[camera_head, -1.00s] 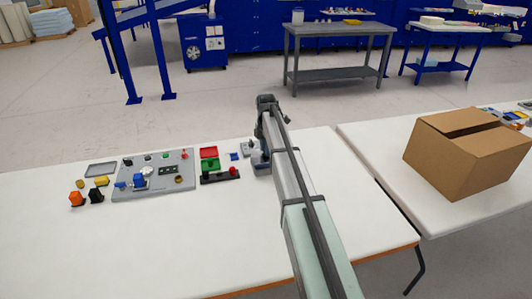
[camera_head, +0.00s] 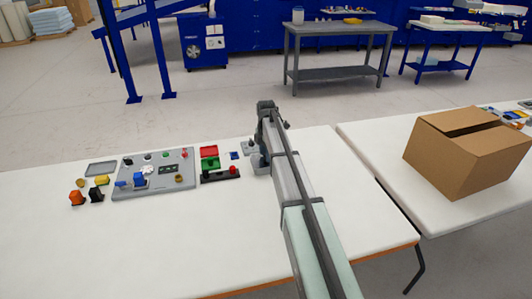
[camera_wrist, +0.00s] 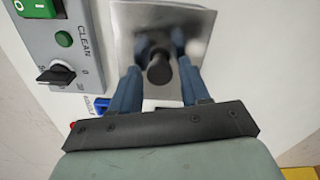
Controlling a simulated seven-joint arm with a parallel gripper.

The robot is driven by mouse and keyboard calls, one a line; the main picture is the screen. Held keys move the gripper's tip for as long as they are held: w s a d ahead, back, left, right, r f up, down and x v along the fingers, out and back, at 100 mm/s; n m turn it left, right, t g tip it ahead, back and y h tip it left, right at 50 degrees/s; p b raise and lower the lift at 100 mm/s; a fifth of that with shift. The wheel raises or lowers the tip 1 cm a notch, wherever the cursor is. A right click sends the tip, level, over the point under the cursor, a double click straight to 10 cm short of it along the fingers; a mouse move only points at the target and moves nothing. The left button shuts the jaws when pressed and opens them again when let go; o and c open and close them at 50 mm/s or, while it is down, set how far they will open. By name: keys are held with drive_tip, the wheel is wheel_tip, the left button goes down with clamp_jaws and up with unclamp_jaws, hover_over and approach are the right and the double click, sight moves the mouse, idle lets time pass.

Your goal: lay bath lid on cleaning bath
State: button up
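In the wrist view, the bath lid (camera_wrist: 128,22) is a shiny square metal plate with a round black knob (camera_wrist: 159,68). It lies directly beside the grey control panel of the cleaning bath (camera_wrist: 64,72), marked CLEAN. No basin opening shows, and the lid's seating on the far side cannot be judged. My gripper (camera_wrist: 158,76) has its two blue fingers on either side of the knob, with visible gaps, so it looks open. The fingers mirror in the lid. In the head view, the bath (camera_head: 249,147) is small and partly hidden by my arm.
Left of the bath are a red bin (camera_head: 209,151), a green bin (camera_head: 209,164), a dark strip with a red knob (camera_head: 221,175) and a grey board (camera_head: 125,188) with several parts. A cardboard box (camera_head: 465,155) stands on the right table.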

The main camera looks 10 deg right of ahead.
drive_tip(key=shift+o, duration=0.6)
wheel_tip(320, 180, up, 13)
drive_tip(key=shift+f, duration=0.1)
idle(1.9)
